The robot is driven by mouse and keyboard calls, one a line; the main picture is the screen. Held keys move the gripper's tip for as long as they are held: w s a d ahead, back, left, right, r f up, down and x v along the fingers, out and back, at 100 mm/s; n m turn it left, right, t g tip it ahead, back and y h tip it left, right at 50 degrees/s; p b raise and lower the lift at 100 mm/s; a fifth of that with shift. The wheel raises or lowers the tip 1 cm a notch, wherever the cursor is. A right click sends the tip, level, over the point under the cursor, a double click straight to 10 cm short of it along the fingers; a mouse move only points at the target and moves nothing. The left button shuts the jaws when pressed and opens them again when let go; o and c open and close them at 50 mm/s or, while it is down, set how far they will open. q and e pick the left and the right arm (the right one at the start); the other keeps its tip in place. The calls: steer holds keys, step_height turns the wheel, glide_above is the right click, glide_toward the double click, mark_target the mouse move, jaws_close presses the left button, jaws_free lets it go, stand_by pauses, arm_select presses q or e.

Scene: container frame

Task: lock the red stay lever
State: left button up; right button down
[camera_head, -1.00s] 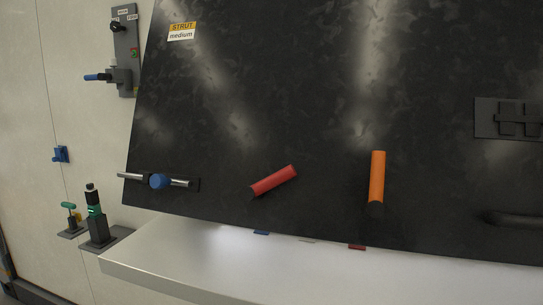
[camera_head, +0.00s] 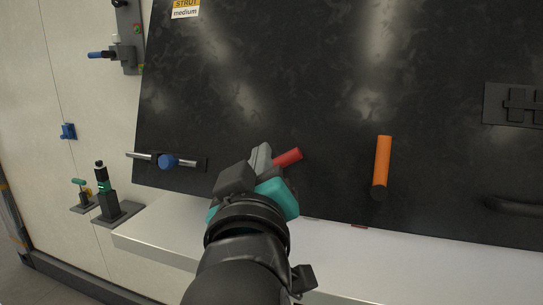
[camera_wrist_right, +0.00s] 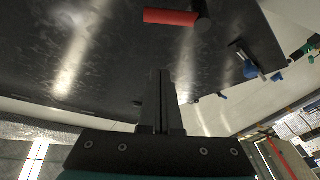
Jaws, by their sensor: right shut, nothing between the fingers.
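The red stay lever (camera_head: 288,157) is a short red cylinder on the dark tilted panel. My right gripper (camera_head: 262,152) is in front of the panel, at the left end of the lever, and hides that end in the head view. In the right wrist view the red lever (camera_wrist_right: 171,17) shows whole, with its black pivot at its right end, beyond the fingertips. My right gripper's fingers (camera_wrist_right: 160,75) are shut together with nothing between them. I cannot tell from the head view whether they touch the lever. My left gripper is not in view.
An orange lever (camera_head: 382,162) hangs on the panel (camera_head: 320,80) to the right. A blue-knobbed metal bar (camera_head: 167,161) is at the panel's lower left. A white ledge (camera_head: 370,255) runs below. Green-handled fixtures (camera_head: 103,190) stand at the left.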

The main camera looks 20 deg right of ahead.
steer(key=p+x, duration=0.1)
steer(key=x, duration=0.9)
steer(key=shift+p, duration=0.35)
steer(key=f, duration=0.1)
steer(key=s+d+f, duration=0.1)
steer(key=f, duration=0.1)
steer(key=shift+s+d+f, duration=0.2)
steer(key=shift+s+f, duration=0.05)
steer(key=shift+s, duration=0.15)
steer(key=shift+d, duration=0.1)
